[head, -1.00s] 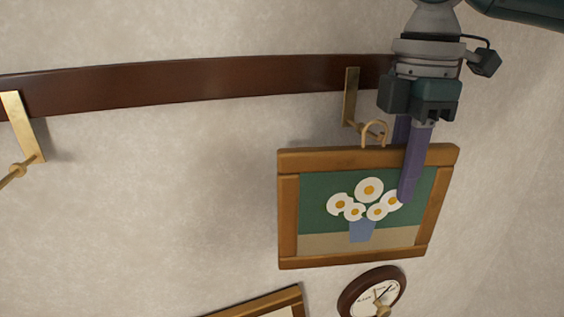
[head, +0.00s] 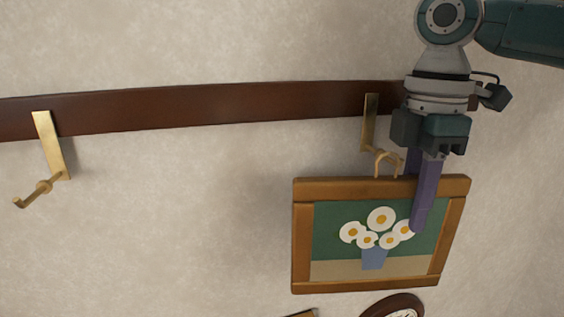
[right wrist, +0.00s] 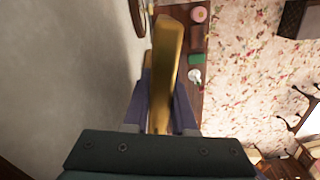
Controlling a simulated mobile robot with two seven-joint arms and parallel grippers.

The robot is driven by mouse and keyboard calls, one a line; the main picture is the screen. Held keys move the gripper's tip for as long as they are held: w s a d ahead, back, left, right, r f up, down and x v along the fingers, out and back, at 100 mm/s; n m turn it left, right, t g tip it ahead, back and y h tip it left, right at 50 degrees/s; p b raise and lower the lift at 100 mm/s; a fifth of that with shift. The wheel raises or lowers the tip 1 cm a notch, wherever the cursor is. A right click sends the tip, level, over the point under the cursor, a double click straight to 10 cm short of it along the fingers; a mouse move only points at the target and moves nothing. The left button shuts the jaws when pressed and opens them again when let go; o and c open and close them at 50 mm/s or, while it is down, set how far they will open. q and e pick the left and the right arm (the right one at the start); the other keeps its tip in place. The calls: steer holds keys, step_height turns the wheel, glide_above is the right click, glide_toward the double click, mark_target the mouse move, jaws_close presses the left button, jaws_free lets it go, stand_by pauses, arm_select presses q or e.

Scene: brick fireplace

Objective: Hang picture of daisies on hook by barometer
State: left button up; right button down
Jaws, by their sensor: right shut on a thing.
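The picture of daisies (head: 380,283) has a wooden frame and shows white daisies in a blue vase. My right gripper (head: 424,205) is shut on the top edge of its frame, right of the middle. In the right wrist view the frame (right wrist: 165,70) stands edge-on between the fingers. The picture's wire loop (head: 388,166) overlaps the tip of the right brass hook (head: 369,122); I cannot tell whether it is over the hook. The barometer (head: 400,306), round with a dark rim, shows partly below the picture. My left gripper is not in view.
A dark wooden rail (head: 215,103) runs along the wall. A second brass hook (head: 50,150) on the left is empty. A wooden frame corner (head: 302,314) shows at the bottom edge. The wall between the hooks is clear.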

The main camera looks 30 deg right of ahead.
steer(key=c, duration=0.6)
jaws_free()
steer(key=shift+c, duration=0.2)
